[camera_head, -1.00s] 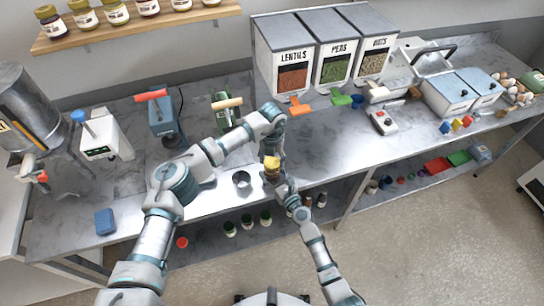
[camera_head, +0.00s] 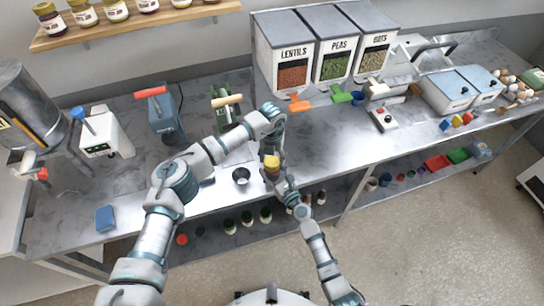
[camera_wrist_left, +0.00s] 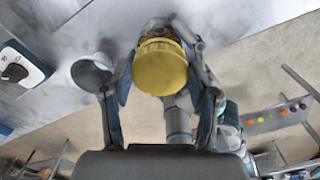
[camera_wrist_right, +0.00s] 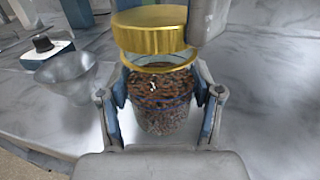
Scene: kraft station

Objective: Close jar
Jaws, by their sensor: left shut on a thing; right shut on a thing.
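A glass jar (camera_wrist_right: 160,105) with brown grainy contents stands upright in the right wrist view, between the fingers of my right gripper (camera_wrist_right: 160,100), which is shut on it. A gold lid (camera_wrist_right: 150,30) is right above the jar's mouth, with a narrow gap showing on the near side. My left gripper (camera_wrist_left: 163,75) is shut on the lid, which also shows in the left wrist view (camera_wrist_left: 160,68). In the head view the lid (camera_head: 271,161) and both grippers are close together over the table's front edge. The far side of the rim is hidden.
A metal funnel (camera_wrist_right: 68,75) stands on the table left of the jar in the right wrist view; it also shows in the head view (camera_head: 241,175). Lentil, pea and oat dispensers (camera_head: 320,60) stand at the back. Several small jars sit on the lower shelf (camera_head: 335,205).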

